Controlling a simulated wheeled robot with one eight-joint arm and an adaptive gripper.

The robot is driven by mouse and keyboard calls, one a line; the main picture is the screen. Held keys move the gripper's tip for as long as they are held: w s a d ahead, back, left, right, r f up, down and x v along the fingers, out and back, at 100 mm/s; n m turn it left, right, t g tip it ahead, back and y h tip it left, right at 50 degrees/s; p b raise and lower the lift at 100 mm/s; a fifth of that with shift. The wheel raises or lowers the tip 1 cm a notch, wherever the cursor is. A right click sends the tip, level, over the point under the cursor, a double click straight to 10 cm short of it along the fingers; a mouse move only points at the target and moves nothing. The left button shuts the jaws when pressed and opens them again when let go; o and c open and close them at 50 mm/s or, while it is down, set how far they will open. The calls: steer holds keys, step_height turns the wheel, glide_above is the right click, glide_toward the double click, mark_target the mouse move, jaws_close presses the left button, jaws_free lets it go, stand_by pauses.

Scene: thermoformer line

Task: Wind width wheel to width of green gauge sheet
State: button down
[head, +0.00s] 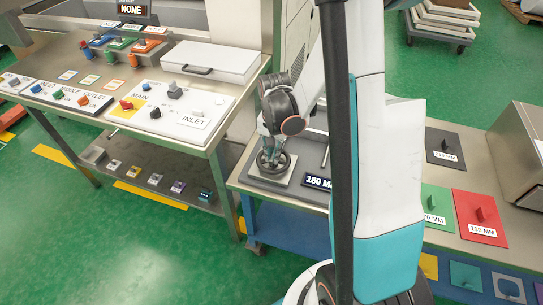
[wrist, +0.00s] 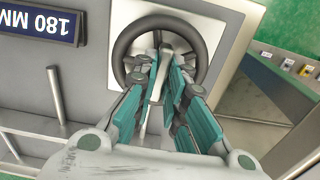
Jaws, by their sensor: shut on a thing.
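The width wheel (head: 286,168) is a dark ring with spokes on a light square plate, and it shows large in the wrist view (wrist: 119,47). My gripper (head: 268,151) reaches down onto it. In the wrist view my gripper (wrist: 163,58) has its teal-padded fingers shut on the wheel around its middle; the exact part gripped is partly hidden. A dark display (head: 317,182) beside the wheel reads "180 MM", also in the wrist view (wrist: 40,22). The green gauge sheet (head: 435,199) lies on the bench right of my arm; its label is partly hidden and ends in "70 MM".
A red sheet (head: 478,208) marked "190 MM" and a dark grey sheet (head: 445,141) lie near the green one. A control bench (head: 215,140) with coloured knobs stands at left. A metal rod (wrist: 56,95) stands near the wheel. Green floor (head: 110,250) is open at front left.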

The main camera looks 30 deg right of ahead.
steer(key=shift+n+b, duration=0.45)
steer(key=shift+n, duration=0.95)
steer(key=shift+f+n+b, duration=0.1)
steer(key=shift+n+b, duration=0.2)
steer(key=shift+n, duration=1.1)
steer(key=n+b, duration=0.1)
steer(key=n, duration=0.1)
steer(key=shift+n, duration=0.3)
